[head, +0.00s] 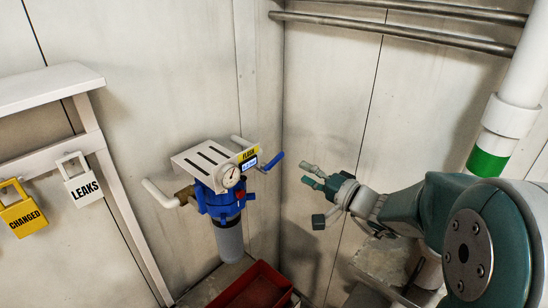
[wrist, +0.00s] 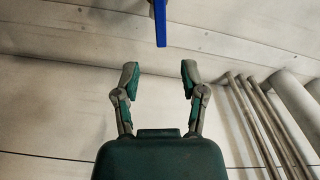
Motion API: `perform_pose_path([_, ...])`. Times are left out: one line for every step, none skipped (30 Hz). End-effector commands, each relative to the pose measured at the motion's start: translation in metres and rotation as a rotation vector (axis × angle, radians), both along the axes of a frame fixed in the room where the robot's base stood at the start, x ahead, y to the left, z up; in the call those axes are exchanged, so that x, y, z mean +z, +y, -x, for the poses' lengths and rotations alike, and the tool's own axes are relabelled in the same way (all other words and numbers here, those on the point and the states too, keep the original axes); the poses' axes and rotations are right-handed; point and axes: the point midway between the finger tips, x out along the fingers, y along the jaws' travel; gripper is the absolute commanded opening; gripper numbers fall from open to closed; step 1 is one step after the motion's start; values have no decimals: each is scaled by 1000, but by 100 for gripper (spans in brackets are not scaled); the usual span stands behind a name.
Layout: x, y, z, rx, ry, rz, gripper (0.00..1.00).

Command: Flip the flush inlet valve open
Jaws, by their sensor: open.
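In the wrist view the blue handle (wrist: 160,24) points down from the top edge, roughly in line with the gap between my fingers but beyond the tips. My gripper (head: 310,176) is open and empty, to the right of the handle and apart from it. Its two fingers (wrist: 159,72) are spread wide in the wrist view. The valve body is mostly hidden.
A red tray (head: 252,289) lies on the floor below the unit. A white frame (head: 55,88) at the left carries a yellow CHANGED tag (head: 22,215) and a white LEAKS tag (head: 83,187). Pipes (head: 400,32) run along the upper right wall.

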Motion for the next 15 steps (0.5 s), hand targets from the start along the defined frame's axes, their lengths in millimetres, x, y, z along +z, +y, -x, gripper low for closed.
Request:
perform_pose_path([-1,8,-6,5,1,-1,54])
perform_pose_path([-1,12,-9,6,2,0,54])
perform_pose_path([-1,18,-15,6,1,1,54])
perform_pose_path([-1,23,-19,6,1,1,54])
perform_pose_path([-1,28,-23,7,1,3,54])
perform_pose_path([-1,34,-28,6,2,3,54])
perform_pose_path([-1,38,-32,7,2,3,54])
perform_pose_path([-1,42,-36,7,1,3,54])
perform_pose_path([-1,47,-41,6,2,3,54])
perform_pose_path([-1,50,-44,6,3,3,54])
perform_pose_path([-1,54,-48,6,3,3,54])
perform_pose_path([-1,58,-52,7,1,3,54])
perform_pose_path([-1,60,-55,5,2,2,54])
perform_pose_path([-1,62,-57,4,3,3,54])
perform_pose_path([-1,65,-60,4,2,2,54])
